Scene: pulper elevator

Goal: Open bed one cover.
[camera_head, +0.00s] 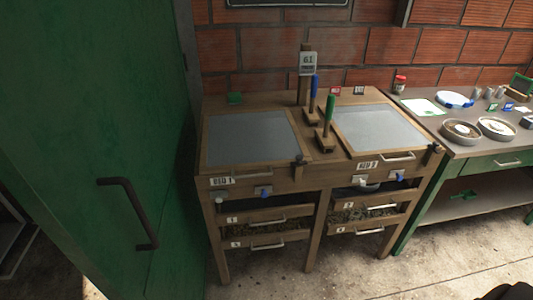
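The bed one cover (252,137) is a grey panel in a wooden frame, on the left half of the wooden two-bed bench. It lies flat and looks closed. A "BED 1" label (221,181) is on the front edge below it, with a metal handle (249,177) beside the label. The bed two cover (378,127) is a similar grey panel on the right, also lying flat, above a "BED 2" label (367,165). Neither of my grippers can be made out. A dark shape at the bottom right corner is too cut off to identify.
A large green door or panel (90,130) with a dark handle fills the left. Levers with green (330,108) and blue (315,86) grips stand between the covers. Numbered drawers (270,222) sit below. A side table (470,145) with dishes is at right. The floor in front is clear.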

